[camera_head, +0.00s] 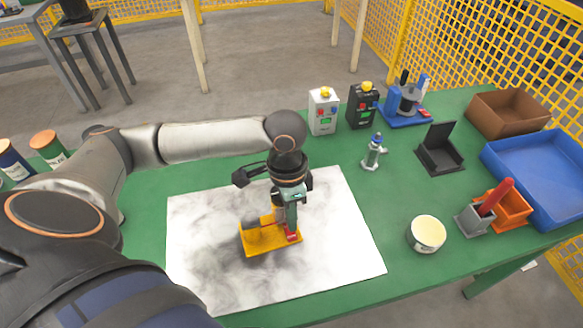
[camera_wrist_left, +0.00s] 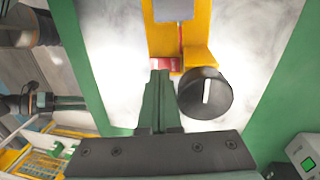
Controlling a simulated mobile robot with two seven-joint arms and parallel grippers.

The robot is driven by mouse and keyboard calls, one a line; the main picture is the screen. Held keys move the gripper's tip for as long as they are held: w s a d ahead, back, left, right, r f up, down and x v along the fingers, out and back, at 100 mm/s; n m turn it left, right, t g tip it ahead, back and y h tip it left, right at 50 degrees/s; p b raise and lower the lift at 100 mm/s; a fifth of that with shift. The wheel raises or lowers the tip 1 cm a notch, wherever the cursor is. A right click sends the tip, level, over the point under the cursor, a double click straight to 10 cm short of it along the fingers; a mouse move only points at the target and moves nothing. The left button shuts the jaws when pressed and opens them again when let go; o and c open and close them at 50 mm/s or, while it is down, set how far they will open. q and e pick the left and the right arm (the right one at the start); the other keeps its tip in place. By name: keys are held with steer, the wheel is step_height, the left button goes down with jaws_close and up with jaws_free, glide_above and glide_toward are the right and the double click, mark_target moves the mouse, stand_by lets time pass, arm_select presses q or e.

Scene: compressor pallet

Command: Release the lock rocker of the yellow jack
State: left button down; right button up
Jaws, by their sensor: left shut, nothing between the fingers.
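The yellow jack (camera_head: 270,240) lies on a pale sheet on the green table; it also shows at the top of the left wrist view (camera_wrist_left: 200,50). Its red lock rocker (camera_wrist_left: 163,64) is at the jack's near end in that view, and shows red in the head view (camera_head: 293,236). My left gripper (camera_head: 291,228) points down over that end, shut and empty. Its fingertips (camera_wrist_left: 160,72) are at the rocker and partly cover it; contact is unclear. What looks like my right gripper (camera_wrist_left: 72,104) is small at the left of the wrist view.
A dark round knob (camera_wrist_left: 205,93) with a white mark is close beside the left fingers. The sheet's front is free.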

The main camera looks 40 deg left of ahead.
arm_select(q)
step_height(320, 180, up, 11)
steer(key=a+p, duration=0.1)
steer(key=shift+w+a+p, duration=0.15)
steer(key=shift+w+p, duration=0.25)
steer(key=shift+w, duration=0.05)
steer(key=shift+s, duration=0.1)
